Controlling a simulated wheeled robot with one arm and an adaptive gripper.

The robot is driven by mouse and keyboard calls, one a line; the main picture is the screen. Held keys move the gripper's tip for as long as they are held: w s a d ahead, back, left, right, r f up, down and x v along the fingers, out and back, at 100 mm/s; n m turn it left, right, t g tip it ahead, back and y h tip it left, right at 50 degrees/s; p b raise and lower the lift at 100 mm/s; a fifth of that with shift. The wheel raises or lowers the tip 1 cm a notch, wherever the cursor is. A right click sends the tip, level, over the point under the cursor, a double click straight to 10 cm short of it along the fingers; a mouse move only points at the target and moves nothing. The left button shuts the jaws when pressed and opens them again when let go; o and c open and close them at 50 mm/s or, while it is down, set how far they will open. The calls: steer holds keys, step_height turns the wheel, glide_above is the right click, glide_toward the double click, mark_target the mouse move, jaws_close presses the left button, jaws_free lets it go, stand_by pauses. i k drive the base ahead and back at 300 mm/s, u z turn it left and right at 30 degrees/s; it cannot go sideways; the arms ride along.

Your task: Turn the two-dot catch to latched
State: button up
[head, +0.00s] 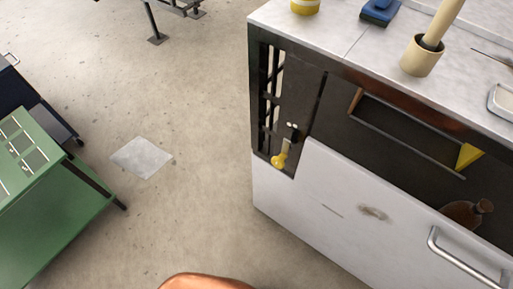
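A white-topped cabinet (325,38) stands at the right, with a dark recess in its front. At the recess's left end is a narrow dark barred panel (269,95). Low on this panel sits a small black fitting (292,132) with small white marks on top. Just below it is a yellow knob-like piece (279,160), tilted. Either may be the two-dot catch; dots and latch state are too small to tell. My gripper is not in view.
A dark shelf frame with a yellow wedge (468,155) and a brown bottle (462,213) are in the recess. A beige cup (421,57) and a blue sponge (380,12) stand on top. A green cart (60,215) is at left.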

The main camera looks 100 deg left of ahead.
mark_target(278, 161)
steer(key=u, duration=4.1)
steer(key=k, duration=0.45)
steer(key=u, duration=0.55)
